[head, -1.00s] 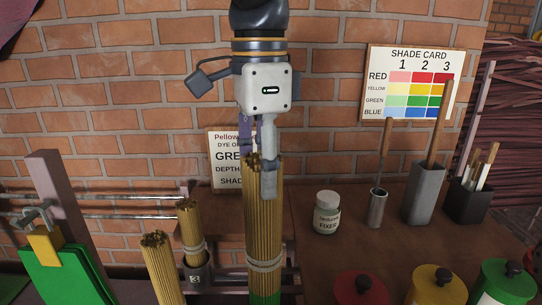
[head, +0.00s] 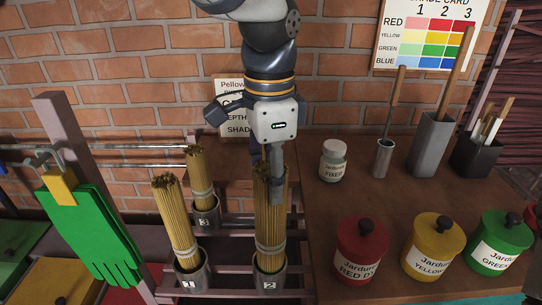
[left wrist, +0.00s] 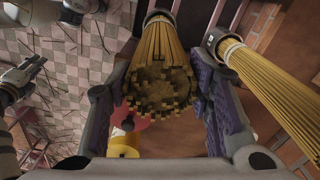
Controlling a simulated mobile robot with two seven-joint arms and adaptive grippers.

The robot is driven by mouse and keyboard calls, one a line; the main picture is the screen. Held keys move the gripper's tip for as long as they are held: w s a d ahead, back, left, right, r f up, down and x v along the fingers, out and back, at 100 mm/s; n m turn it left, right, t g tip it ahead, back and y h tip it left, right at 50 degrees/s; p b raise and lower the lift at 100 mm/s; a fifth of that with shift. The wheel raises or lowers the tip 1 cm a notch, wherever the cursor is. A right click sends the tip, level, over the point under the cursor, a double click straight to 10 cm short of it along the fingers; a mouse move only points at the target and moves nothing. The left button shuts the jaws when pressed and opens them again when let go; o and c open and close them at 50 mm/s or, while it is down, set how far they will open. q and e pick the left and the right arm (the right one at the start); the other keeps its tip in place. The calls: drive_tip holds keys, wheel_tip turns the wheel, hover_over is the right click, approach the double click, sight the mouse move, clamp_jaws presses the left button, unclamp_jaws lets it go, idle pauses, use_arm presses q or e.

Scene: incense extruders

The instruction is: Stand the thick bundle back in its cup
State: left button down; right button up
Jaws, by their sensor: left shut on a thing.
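The thick bundle (head: 270,215) of yellow-brown sticks is upright, with a pale tie low around it. My left gripper (head: 273,180) is shut on its upper part, and the left wrist view shows a finger on each side of the bundle (left wrist: 165,65). The bundle's lower end is at the mouth of the grey cup (head: 269,283) marked 2, with a little green showing at the rim. How deep it sits inside is hidden. What appears to be my right gripper (left wrist: 24,78) is at the left of the left wrist view, too small to read.
A bundle (head: 174,220) leans in cup 1 (head: 191,281), close on the left. Another bundle (head: 199,175) stands in cup 3 (head: 207,216) behind. Red (head: 361,250), yellow (head: 433,245) and green (head: 499,242) jars stand on the table to the right.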

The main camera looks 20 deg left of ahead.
use_arm(q)
drive_tip(key=shift+f, duration=0.6)
drive_tip(key=c, duration=0.7)
unclamp_jaws()
wheel_tip(320, 180, up, 12)
